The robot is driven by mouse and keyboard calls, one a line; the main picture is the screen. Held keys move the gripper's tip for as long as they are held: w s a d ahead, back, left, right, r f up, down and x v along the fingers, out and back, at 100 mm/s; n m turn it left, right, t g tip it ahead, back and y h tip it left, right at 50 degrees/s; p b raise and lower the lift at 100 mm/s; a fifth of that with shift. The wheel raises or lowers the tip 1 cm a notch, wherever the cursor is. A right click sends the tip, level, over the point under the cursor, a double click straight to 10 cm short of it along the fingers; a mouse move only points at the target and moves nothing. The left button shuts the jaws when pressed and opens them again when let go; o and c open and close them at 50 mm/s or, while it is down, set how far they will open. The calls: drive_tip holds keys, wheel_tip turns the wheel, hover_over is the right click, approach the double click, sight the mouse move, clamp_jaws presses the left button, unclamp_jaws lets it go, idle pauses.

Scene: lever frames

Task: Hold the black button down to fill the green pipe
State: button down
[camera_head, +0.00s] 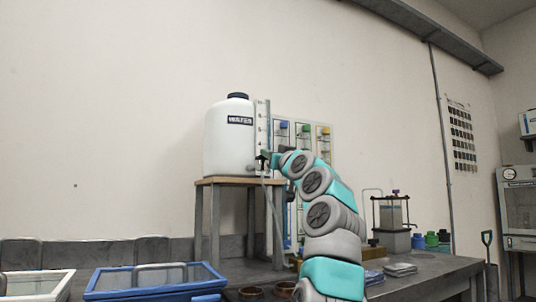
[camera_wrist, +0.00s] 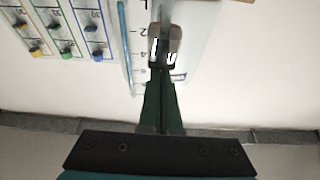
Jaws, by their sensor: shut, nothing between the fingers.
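The white water tank (camera_head: 230,140) has a black cap and stands on a wooden-topped stand. A clear scaled tube (camera_head: 262,125) runs up its right side, and the scale (camera_wrist: 138,45) also shows in the wrist view. My gripper (camera_head: 267,157) is at the tank's lower right; in the wrist view my gripper (camera_wrist: 165,42) is shut, its dark green fingers together. Its tips overlap a small grey-brown fitting (camera_wrist: 178,48); contact cannot be told. I cannot make out the black button clearly. The green-capped pipe (camera_head: 303,128) is on the wall board; its level is unclear.
The wall board (camera_head: 326,160) also has blue and yellow caps. The tank stand (camera_head: 206,215) rises from the grey bench. A blue-rimmed tray (camera_head: 153,279) and a white-rimmed tray (camera_head: 40,284) are left. A glass apparatus (camera_head: 391,214) stands right.

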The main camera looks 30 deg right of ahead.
drive_tip(key=shift+w+f+g, duration=0.3)
drive_tip(key=shift+w+f, duration=0.55)
drive_tip(key=shift+f, duration=0.2)
idle(0.6)
drive_tip(key=shift+a+r+p, duration=0.1)
drive_tip(key=shift+r+p, duration=0.2)
drive_tip(key=shift+r, duration=0.25)
drive_tip(key=s+r+b, duration=0.1)
drive_tip(key=s+b, duration=0.2)
drive_tip(key=s, duration=0.8)
drive_tip(key=shift+d+r, duration=0.25)
idle(0.8)
